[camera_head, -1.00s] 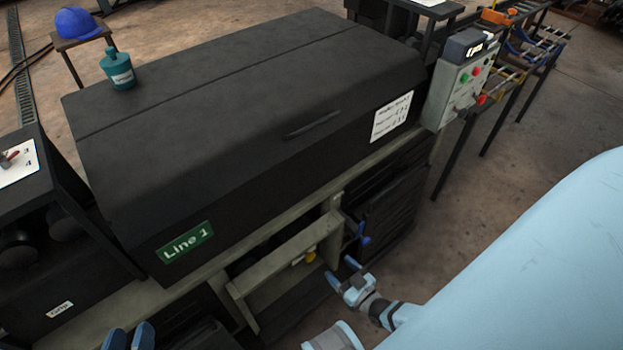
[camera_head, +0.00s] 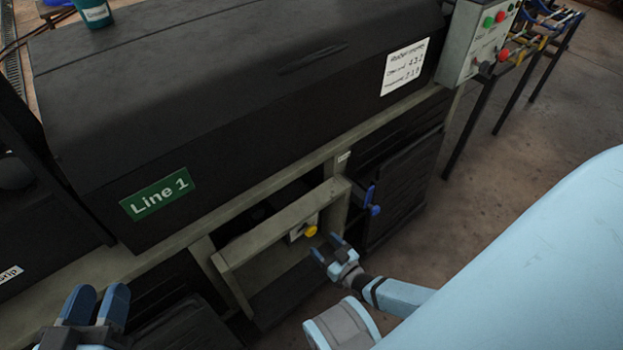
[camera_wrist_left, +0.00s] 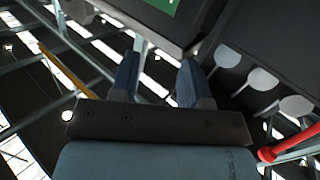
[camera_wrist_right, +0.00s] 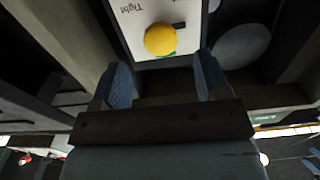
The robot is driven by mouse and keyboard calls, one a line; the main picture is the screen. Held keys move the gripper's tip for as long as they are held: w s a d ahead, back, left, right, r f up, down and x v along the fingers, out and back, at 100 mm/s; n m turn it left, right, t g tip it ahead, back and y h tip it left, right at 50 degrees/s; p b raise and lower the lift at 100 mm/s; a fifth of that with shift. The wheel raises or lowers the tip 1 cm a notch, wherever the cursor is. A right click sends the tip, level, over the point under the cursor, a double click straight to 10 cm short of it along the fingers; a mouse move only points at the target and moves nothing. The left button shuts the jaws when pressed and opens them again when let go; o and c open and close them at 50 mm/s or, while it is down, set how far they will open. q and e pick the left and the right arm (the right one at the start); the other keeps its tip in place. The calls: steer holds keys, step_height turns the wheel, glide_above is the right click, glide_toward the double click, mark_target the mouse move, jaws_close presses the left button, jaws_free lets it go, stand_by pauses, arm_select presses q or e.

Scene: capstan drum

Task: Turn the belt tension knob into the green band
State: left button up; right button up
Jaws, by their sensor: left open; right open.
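The belt tension knob is a yellow round knob (camera_head: 310,231) on a white plate (camera_head: 297,229) inside the open bay under the machine. In the right wrist view the knob (camera_wrist_right: 160,39) sits ahead between the fingertips, with a bit of green at its lower edge and the word "Tight" on the plate. My right gripper (camera_head: 329,244) is open and empty, just right of the knob and apart from it. The knob's pointer is hard to make out. My left gripper (camera_head: 96,303) is open and empty at the lower left, away from the knob.
A beige frame (camera_head: 275,233) surrounds the bay. A dark door with a blue handle (camera_head: 375,210) stands at its right. The black machine cover with a Line 1 sign (camera_head: 156,194) is above. A control box (camera_head: 477,40) is at the upper right.

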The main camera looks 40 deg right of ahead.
mark_target(313, 234)
steer(key=w, duration=0.2)
steer(key=w+b, duration=0.1)
steer(key=w, duration=0.1)
steer(key=shift+w+a+f, duration=0.15)
steer(key=shift+w+a, duration=0.05)
steer(key=shift+w, duration=0.2)
steer(key=shift+w+b, duration=0.4)
steer(key=shift+w, duration=0.45)
arm_select(q)
steer(key=shift+w+a+r+m+t+h, duration=0.15)
steer(key=shift+w+a+m+t+h, duration=0.2)
steer(key=shift+w+m, duration=0.3)
arm_select(e)
steer(key=c, duration=0.9)
